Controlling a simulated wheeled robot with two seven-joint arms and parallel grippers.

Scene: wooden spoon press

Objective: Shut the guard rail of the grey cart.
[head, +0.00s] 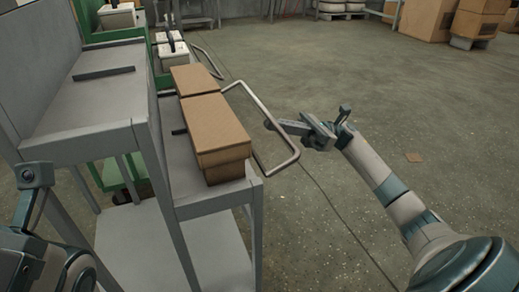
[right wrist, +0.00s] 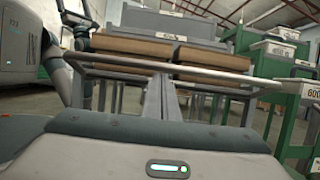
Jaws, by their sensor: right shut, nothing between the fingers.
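In the right wrist view the rail (right wrist: 215,75) runs across the picture at the tips of the closed fingers (right wrist: 160,83). I cannot tell whether they touch. Of my left arm only part shows at the lower left; its fingers are out of view.
Green carts with white boxes (head: 172,50) stand behind. The concrete floor (head: 370,80) at the right is open, with large cartons (head: 428,18) far back.

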